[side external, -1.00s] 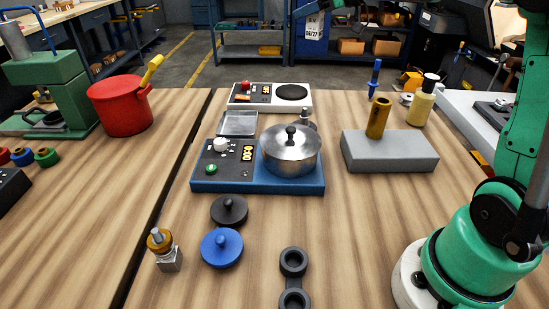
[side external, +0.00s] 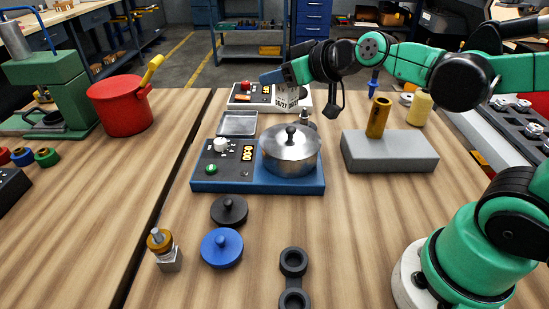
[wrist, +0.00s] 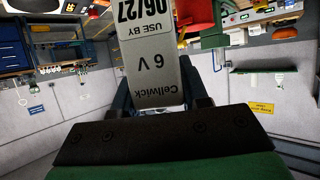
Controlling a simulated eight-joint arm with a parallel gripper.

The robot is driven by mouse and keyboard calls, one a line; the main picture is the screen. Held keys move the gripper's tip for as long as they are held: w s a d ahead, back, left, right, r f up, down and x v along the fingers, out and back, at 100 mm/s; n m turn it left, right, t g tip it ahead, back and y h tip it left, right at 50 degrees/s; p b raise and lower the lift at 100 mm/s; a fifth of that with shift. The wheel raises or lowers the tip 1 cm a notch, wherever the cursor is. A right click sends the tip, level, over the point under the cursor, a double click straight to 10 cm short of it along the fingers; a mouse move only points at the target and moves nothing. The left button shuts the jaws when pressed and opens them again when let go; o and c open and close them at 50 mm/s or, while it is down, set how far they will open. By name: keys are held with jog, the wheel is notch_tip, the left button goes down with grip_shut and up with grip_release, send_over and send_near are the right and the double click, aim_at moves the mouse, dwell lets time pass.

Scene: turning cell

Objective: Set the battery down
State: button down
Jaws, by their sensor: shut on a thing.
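The battery (side external: 286,101) is a pale box with dark print, seen in the side view in front of the white hotplate and behind the steel pot. In the wrist view the battery (wrist: 152,60) shows a "Cellwick 6 V" label with "USE BY 06/27". My gripper (side external: 288,84) is shut on it, one finger on each side, in the wrist view too (wrist: 160,98). The battery looks slightly tilted in the side view. I cannot tell whether its lower end touches anything.
The white hotplate (side external: 238,105) has a display and a red knob. A steel pot (side external: 291,153) stands on the blue-based unit (side external: 258,187). A square metal tray (side external: 238,123) lies left of the battery. A grey block (side external: 390,152) holds a brass cylinder (side external: 378,117).

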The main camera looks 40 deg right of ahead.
jog(key=shift+s+f+m+h, duration=0.55)
jog(key=shift+s+f, duration=0.35)
jog(key=shift+f, duration=0.3)
jog(key=w+d+r+y, duration=0.1)
jog(key=w+d, duration=0.4)
jog(key=d, duration=0.2)
jog(key=w+d+r, duration=0.2)
jog(key=w+d, duration=0.2)
jog(key=d, duration=0.4)
jog(key=s+d+r+n+g+y, duration=0.1)
jog(key=d+n+y, duration=0.3)
jog(key=d, duration=1.2)
jog(key=shift+s+r+n, duration=0.3)
jog(key=shift+r+n, duration=0.05)
jog(key=shift+r, duration=0.15)
notch_tip(320, 180, down, 20)
jog(key=shift+r, duration=0.15)
